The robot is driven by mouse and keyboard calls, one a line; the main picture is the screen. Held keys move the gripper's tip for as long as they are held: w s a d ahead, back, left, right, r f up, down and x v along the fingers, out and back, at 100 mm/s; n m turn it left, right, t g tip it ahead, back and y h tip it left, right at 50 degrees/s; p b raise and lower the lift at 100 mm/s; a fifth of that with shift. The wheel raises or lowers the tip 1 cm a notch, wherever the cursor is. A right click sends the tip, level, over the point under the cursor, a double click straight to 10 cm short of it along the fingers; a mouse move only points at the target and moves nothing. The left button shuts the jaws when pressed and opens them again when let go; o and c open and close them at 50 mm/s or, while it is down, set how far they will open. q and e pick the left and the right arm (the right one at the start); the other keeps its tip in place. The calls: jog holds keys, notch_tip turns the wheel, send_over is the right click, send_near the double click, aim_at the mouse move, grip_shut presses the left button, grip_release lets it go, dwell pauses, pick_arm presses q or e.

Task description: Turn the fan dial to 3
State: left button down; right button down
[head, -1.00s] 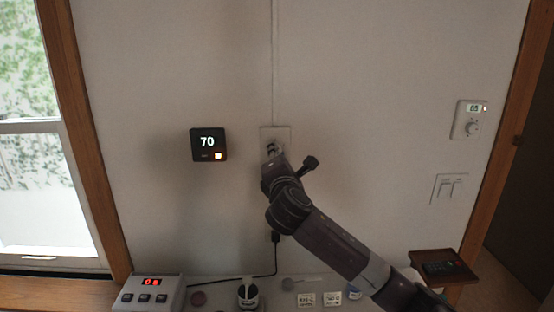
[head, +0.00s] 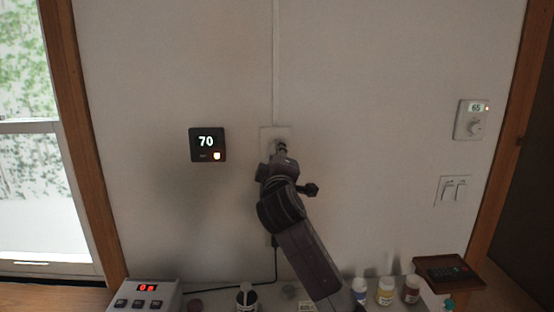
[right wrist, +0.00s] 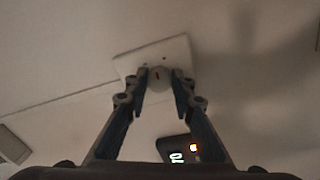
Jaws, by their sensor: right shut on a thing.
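The fan dial (right wrist: 158,80) is a small round pale knob with a short red mark, on a white wall plate (right wrist: 178,50) in the right wrist view. My right gripper (right wrist: 161,84) has one finger on each side of the knob and is shut on it. In the head view my right gripper (head: 279,148) reaches up to the same wall plate (head: 267,133) and mostly hides the knob. Any numbers around the dial are too small to read. My left gripper is in neither view.
A black thermostat (head: 207,144) reading 70 is left of the plate. A white thermostat (head: 472,120) reading 65 and a double light switch (head: 453,190) are at the right. Below are a box with a red display (head: 146,296), several bottles (head: 385,291) and a dark tray (head: 447,270).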

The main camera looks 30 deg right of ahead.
jog(key=m, duration=0.2)
jog(key=m+b, duration=0.1)
jog(key=shift+f+m, duration=0.2)
jog(key=shift+m, duration=0.5)
jog(key=c, duration=1.6)
grip_release()
jog(key=shift+r, duration=0.1)
jog(key=v, duration=1.2)
jog(key=shift+a, duration=0.2)
jog(key=shift+w, duration=0.1)
